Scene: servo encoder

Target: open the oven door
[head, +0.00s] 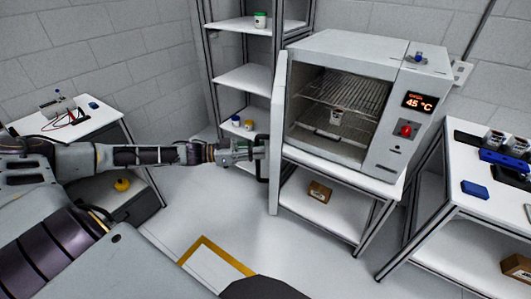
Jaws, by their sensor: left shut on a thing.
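The white oven (389,52) stands on a shelf stand right of the middle, with a lit 45 °C display and a red knob. Its door (277,155) is swung open to the left and shows almost edge-on. My left gripper (262,152) is shut on the dark door handle (262,172) at the door's outer side. My right gripper is not in view.
A small box (319,191) sits on the shelf under the oven. A white shelf unit (245,80) stands behind the door. Tables with equipment stand at the left (75,127) and right (450,215). The floor in front of the oven is clear, with a yellow-marked corner.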

